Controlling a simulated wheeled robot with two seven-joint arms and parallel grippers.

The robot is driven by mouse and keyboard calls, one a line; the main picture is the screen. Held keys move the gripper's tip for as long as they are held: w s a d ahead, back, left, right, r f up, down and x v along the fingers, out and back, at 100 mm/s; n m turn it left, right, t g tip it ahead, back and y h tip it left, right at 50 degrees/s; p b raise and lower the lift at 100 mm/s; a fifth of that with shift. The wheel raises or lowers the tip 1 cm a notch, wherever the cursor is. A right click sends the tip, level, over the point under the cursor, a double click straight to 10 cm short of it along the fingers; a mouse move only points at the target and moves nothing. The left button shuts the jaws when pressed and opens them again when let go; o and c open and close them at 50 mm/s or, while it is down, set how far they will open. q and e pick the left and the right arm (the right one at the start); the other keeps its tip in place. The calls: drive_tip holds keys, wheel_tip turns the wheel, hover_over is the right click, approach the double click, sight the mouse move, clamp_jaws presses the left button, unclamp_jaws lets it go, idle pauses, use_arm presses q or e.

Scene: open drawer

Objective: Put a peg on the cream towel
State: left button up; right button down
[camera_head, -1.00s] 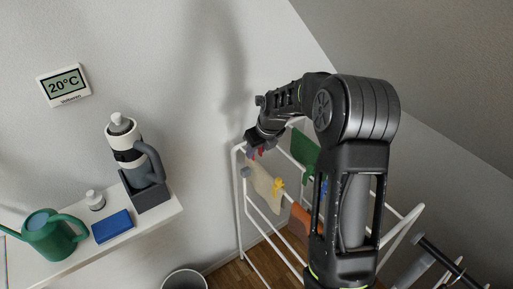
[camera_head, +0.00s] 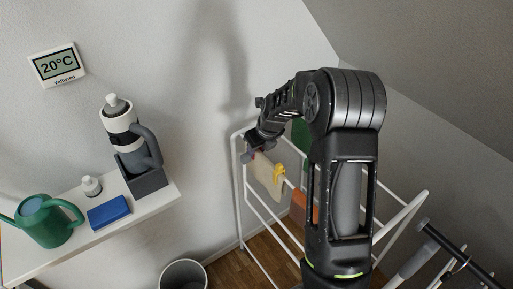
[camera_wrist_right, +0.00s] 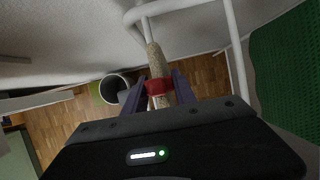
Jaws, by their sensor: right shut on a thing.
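The cream towel (camera_head: 266,173) hangs over a rail of the white drying rack, with a yellow peg (camera_head: 279,174) clipped on its right part. In the right wrist view the towel (camera_wrist_right: 157,59) shows nearly edge-on, in line with the jaws. My right gripper (camera_head: 249,155) is at the towel's upper left end. In the wrist view its fingers (camera_wrist_right: 158,92) are shut on a red peg (camera_wrist_right: 159,87), which lies across the towel's edge. I cannot tell whether the peg grips the cloth. My left gripper is not in view.
The white rack (camera_head: 238,190) also carries a green cloth (camera_head: 301,134) and an orange one (camera_head: 298,204), partly behind my right arm. A shelf (camera_head: 158,203) with a bottle, blue box and watering can (camera_head: 44,222) is left. A bin (camera_head: 183,274) stands below.

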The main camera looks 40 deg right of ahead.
drive_tip(key=c, duration=0.9)
unclamp_jaws()
drive_tip(key=v, duration=0.7)
drive_tip(key=shift+s+r, duration=0.15)
drive_tip(key=shift+r, duration=0.2)
